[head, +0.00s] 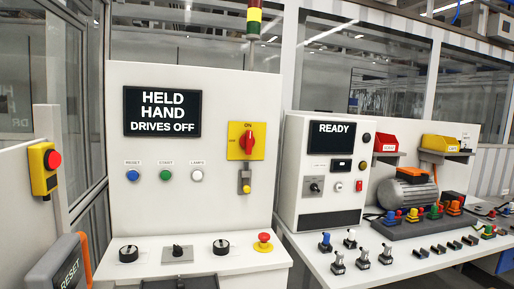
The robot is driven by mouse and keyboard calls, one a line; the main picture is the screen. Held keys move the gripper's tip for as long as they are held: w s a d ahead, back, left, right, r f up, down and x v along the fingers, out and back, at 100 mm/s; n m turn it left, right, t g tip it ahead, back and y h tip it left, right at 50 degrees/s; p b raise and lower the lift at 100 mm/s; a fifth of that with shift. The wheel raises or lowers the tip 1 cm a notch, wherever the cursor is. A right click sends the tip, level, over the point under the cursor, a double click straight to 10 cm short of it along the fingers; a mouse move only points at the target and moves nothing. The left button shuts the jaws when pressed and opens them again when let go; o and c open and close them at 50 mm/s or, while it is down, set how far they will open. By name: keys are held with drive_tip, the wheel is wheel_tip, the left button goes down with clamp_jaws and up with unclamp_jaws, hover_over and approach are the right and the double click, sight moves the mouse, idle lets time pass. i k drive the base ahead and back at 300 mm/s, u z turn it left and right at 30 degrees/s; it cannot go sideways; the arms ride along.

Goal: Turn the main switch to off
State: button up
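The main switch (246,141) is a red rotary handle on a yellow plate, on the right of the white upright panel. Its handle stands roughly upright, toward the ON label at the top of the plate. Small lettering at the plate's left is too small to read surely. Below it hangs a small grey and yellow piece (245,182), perhaps a lock or latch; I cannot tell which. My gripper is not in view.
The panel's display (162,111) reads HELD, HAND, DRIVES OFF. The console desk (215,264) carries black knobs and a red emergency button (263,242). A yellow box with a red button (43,170) stands left. A READY cabinet (325,170) and motor bench stand right.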

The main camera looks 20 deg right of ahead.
sight(246, 141)
drive_tip(key=z, duration=0.9)
drive_tip(key=i, duration=2.15)
drive_tip(key=u, duration=0.9)
